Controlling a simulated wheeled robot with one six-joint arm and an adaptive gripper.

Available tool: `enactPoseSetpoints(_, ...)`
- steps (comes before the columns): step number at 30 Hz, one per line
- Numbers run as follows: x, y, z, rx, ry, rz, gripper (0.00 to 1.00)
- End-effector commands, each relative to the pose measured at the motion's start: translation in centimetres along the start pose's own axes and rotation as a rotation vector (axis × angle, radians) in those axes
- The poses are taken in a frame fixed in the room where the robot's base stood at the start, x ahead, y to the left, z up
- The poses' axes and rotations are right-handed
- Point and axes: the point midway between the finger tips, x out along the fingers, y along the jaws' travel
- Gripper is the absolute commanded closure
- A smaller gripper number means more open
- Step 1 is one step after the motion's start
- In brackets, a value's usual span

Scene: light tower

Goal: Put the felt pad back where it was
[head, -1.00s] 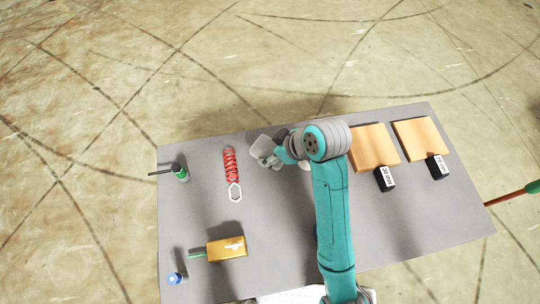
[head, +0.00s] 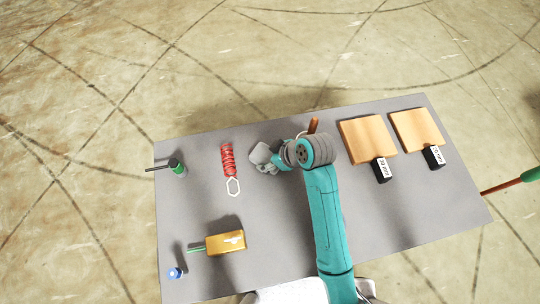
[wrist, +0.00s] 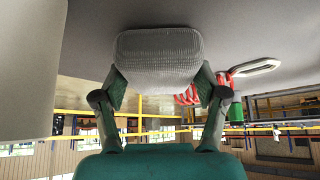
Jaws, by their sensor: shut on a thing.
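My gripper (wrist: 158,90) is shut on the felt pad (wrist: 158,60), a grey rounded block with a fine woven-looking texture, held between the two fingertips in the wrist view. In the head view my gripper (head: 270,162) is over the back middle of the grey table, with the pale grey pad (head: 261,153) at its far left side. The pad looks clear of the table, but I cannot tell how high. My arm hides part of the table to the right of the gripper.
Left of my gripper lie a red coil (head: 228,158) with a white hexagonal ring and a green cylinder (head: 177,168). A yellow box (head: 226,243) is at front left, with a blue knob (head: 175,273). Two wooden boards (head: 367,138) with black labelled blocks are at right.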

Motion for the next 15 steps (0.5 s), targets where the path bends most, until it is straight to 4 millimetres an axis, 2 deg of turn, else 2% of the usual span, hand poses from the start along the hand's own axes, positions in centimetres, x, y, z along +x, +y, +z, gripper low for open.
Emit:
enactPoseSetpoints(2,0.18,-0.02,0.14,0.000,-0.001,-0.001,0.56)
enactPoseSetpoints(3,0.20,-0.02,0.15,0.000,-0.001,-0.001,0.23)
enactPoseSetpoints(6,0.18,-0.02,0.13,0.000,-0.001,0.000,0.03)
enactPoseSetpoints(15,0.16,-0.01,0.11,0.000,0.000,0.000,0.03)
